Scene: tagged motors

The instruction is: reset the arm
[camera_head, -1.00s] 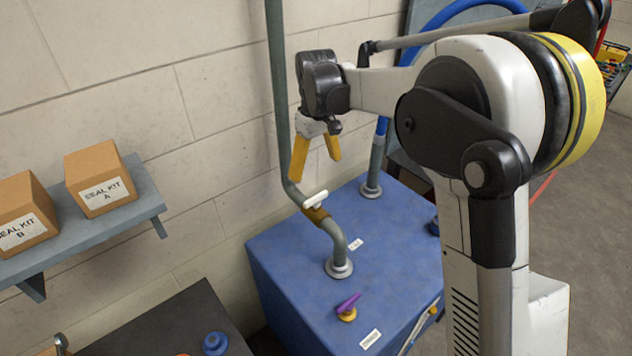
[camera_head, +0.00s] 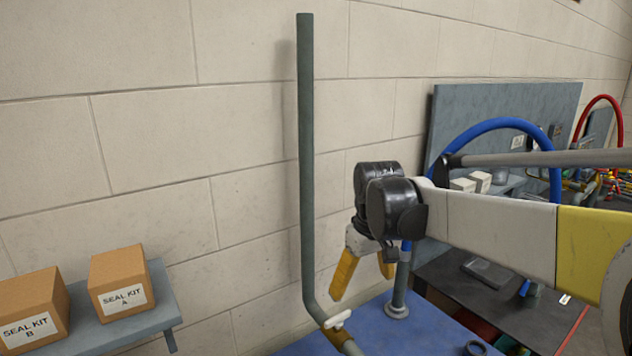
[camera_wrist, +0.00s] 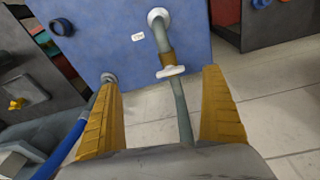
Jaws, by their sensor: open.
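My gripper (camera_head: 366,272) hangs at the end of my outstretched arm, pointing down, with its yellow fingers apart and nothing between them. In the head view it is just right of the grey-green upright pipe (camera_head: 306,160), above the blue cabinet (camera_head: 430,325). In the wrist view, my gripper (camera_wrist: 168,115) shows one yellow finger on each side. The pipe (camera_wrist: 180,110) and its white valve handle (camera_wrist: 171,71) appear between the fingers, farther off. I cannot tell how far the fingers are from the pipe.
A shelf (camera_head: 150,325) at the left holds two boxes, Seal Kit A (camera_head: 122,284) and Seal Kit B (camera_head: 32,308). A blue hose (camera_head: 470,130) arches behind my arm. A dark bench (camera_head: 460,290) stands beyond the cabinet. The wall above the boxes is clear.

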